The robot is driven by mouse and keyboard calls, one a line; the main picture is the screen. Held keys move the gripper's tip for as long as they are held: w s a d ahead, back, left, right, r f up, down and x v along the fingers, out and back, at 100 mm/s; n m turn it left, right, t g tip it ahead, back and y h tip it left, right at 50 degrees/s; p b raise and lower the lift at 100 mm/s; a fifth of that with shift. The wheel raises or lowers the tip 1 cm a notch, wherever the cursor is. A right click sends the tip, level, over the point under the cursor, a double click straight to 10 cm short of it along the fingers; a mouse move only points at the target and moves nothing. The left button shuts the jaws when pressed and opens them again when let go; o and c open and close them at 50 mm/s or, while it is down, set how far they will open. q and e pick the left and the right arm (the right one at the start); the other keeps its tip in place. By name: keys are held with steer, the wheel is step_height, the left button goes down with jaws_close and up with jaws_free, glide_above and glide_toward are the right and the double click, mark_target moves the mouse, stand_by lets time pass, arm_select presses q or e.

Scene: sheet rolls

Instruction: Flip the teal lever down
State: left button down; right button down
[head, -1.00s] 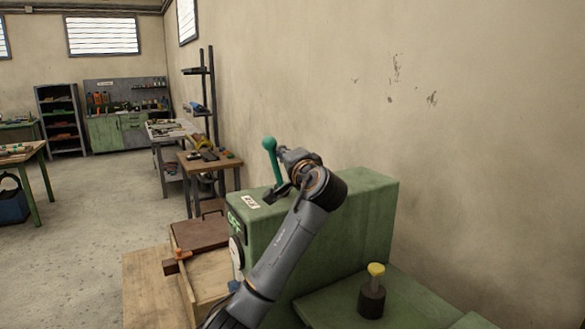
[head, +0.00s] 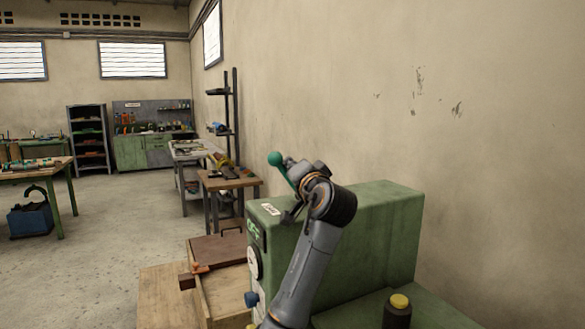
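The teal lever (head: 277,162) with a round knob stands on top of the green machine (head: 385,225). It leans up and to the left, and its lower end is partly hidden by my gripper. My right gripper is not in view.
A dark spool with a yellow top (head: 398,308) stands at the machine's right front. A wooden crate (head: 222,290) with a brown lid is left of the machine. A workbench (head: 230,184) stands behind. The wall rises close behind the machine; open floor lies left.

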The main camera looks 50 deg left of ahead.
arm_select(q)
steer(key=shift+f, duration=0.1)
steer(key=r+v, duration=0.1)
steer(key=v, duration=1.1)
steer(key=shift+f, duration=0.4)
